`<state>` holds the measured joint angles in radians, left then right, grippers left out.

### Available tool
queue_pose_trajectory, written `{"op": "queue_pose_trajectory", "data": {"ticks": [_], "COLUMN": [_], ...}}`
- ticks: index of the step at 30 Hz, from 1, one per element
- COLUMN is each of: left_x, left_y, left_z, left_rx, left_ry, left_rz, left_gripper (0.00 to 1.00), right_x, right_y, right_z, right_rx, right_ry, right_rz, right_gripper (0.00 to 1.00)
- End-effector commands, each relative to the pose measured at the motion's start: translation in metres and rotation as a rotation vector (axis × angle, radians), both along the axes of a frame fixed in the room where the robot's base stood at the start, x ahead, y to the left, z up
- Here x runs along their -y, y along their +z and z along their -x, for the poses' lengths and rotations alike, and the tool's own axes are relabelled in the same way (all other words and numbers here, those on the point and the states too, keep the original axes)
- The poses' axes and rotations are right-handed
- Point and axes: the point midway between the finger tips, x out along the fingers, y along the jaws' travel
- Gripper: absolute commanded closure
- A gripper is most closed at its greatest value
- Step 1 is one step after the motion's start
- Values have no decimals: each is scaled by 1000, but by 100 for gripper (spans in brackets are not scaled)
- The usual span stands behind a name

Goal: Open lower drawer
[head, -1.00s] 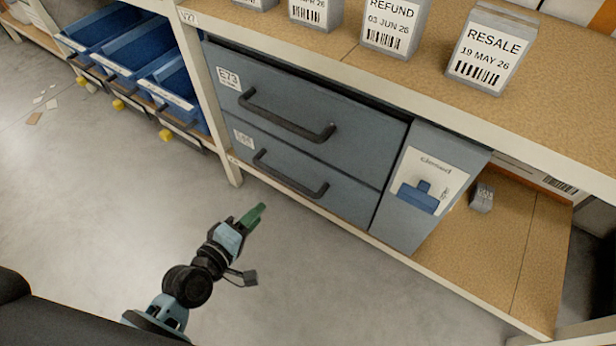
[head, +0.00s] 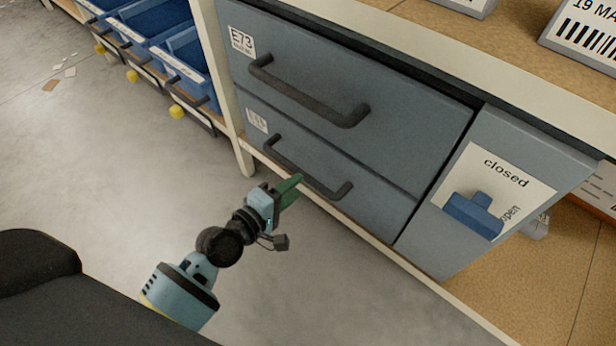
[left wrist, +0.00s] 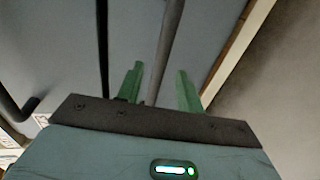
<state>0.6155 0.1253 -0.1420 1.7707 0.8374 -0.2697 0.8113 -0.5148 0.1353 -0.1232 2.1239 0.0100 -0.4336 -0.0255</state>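The lower drawer (head: 378,200) is a grey-blue front and is shut. Its dark bar handle (head: 338,192) runs along it. The upper drawer (head: 400,125) above is also shut, with its own dark handle (head: 345,122). My left gripper (head: 292,187) is at the lower handle, its green fingers overlapping the bar near its middle. In the left wrist view, my left gripper (left wrist: 160,68) is open, and the lower handle (left wrist: 170,35) passes between its two fingers; I cannot tell if they touch it. My right gripper is not in view.
A panel with a "closed" sign (head: 507,173) and blue slider (head: 473,215) stands right of the drawers. Blue bins (head: 188,62) with yellow tabs stand at left. A pale rack post (head: 222,100) is beside the drawers.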

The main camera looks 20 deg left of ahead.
Motion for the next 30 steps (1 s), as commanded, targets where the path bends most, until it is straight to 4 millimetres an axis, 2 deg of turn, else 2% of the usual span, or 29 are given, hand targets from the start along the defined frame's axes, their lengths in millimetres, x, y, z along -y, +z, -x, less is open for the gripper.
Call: {"op": "queue_pose_trajectory", "data": {"ticks": [3, 10, 22, 30], "left_x": [6, 16, 18, 18], "left_y": [-6, -11, -11, -12], "left_z": [-18, -43, -50, -50], "left_rx": [0, 0, -1, -1], "left_ry": [1, 0, 0, 0], "left_rz": [1, 1, 0, 0], "left_gripper": [63, 63, 63, 97], "right_x": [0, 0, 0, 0], "right_y": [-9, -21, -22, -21], "right_z": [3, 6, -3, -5], "right_rx": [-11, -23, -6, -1], "right_ry": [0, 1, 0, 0], "right_rz": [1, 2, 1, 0], "right_gripper": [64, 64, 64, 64]}}
